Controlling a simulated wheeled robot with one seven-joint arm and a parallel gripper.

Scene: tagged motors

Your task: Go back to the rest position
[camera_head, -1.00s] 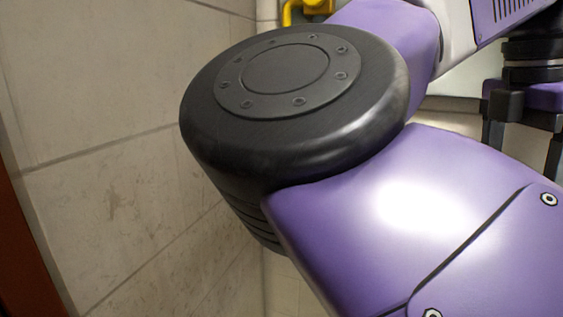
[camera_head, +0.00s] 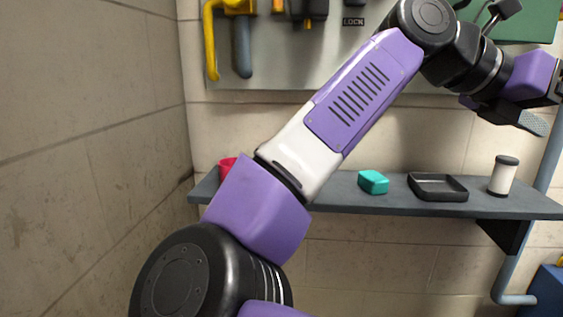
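My arm, purple, white and black, rises from the bottom left and bends at an elbow near the top, then reaches right. My gripper (camera_head: 540,108) is at the upper right, in front of the wall and above the shelf. It is partly cut off by the right edge of the picture. One grey ridged finger pad shows, and a dark finger part is above it. No held thing is visible, but the view is cropped there.
A grey shelf (camera_head: 340,195) holds a red cup (camera_head: 226,167) partly behind my arm, a teal block (camera_head: 373,182), a black tray (camera_head: 438,196) and a white jar with a dark lid (camera_head: 503,176). A tool panel (camera_head: 285,75) hangs above. A pipe (camera_head: 508,278) runs at right; a wall stands close at left.

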